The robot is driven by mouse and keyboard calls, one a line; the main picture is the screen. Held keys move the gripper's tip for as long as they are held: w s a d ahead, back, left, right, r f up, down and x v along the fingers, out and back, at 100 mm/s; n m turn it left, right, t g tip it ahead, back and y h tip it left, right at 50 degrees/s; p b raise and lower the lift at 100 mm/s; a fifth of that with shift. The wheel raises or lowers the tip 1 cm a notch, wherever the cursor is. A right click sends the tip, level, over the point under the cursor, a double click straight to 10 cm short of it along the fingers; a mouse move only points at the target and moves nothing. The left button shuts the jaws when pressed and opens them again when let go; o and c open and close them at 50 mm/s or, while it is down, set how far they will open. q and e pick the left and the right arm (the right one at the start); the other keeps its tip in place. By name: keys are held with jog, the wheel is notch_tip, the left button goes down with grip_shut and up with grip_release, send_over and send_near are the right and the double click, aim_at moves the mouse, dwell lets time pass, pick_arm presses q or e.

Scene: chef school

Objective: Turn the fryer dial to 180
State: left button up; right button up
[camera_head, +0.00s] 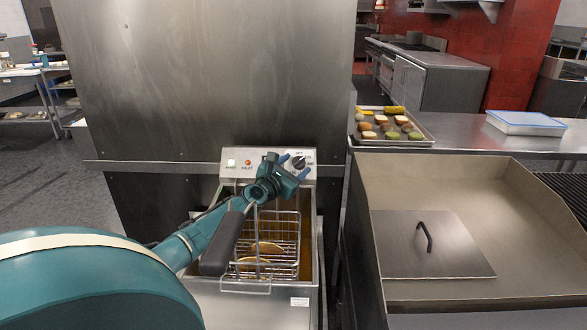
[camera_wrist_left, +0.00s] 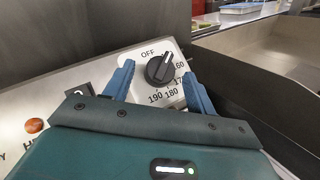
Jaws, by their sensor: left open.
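The fryer dial (camera_head: 298,162) is a black round knob on the right of the fryer's steel panel (camera_head: 226,177). In the left wrist view the dial (camera_wrist_left: 160,69) sits on a white plate marked OFF, with 180 and 190 below it and 160 to its right. A light line shows toward its upper right; its exact setting is hard to read. My left gripper (camera_head: 295,166) is open at the panel. In the wrist view its blue fingers (camera_wrist_left: 158,73) stand left and right of the dial, apart from it as far as I can see. My right gripper is out of view.
A wire fryer basket (camera_head: 290,233) with a dark handle (camera_head: 223,243) and brown food sits below my left arm. A food tray (camera_head: 424,137) and a blue-edged container (camera_head: 526,123) stand on the right counter. A steel wall rises behind the panel.

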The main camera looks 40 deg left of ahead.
pick_arm(q)
jog(key=c, duration=1)
